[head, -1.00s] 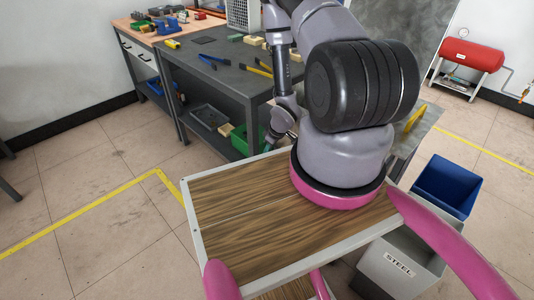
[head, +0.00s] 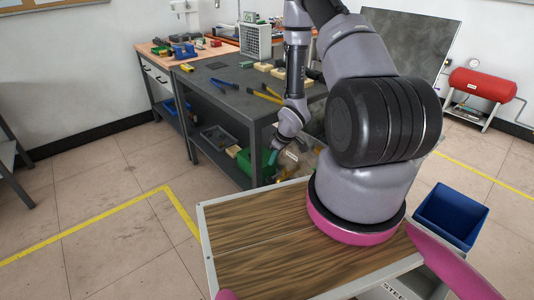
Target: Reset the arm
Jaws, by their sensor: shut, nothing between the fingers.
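My arm rises from my wooden base top at the centre right of the head view. Its forearm hangs down in front of the dark workbench (head: 225,88). My gripper (head: 272,157) is at the lower end of the forearm, low beside the bench's right front leg. It is small in the picture and points down and left. It is shut, with nothing seen in it. It is near the green bin (head: 250,162) on the bench's lower shelf; I cannot tell whether they touch.
Pliers (head: 224,83) and wooden blocks lie on the bench. A blue bin (head: 450,215) stands at the right. A red tank (head: 483,84) is at the back right. A dark panel (head: 415,45) leans behind the arm. The floor at left is clear, with a yellow line (head: 110,213).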

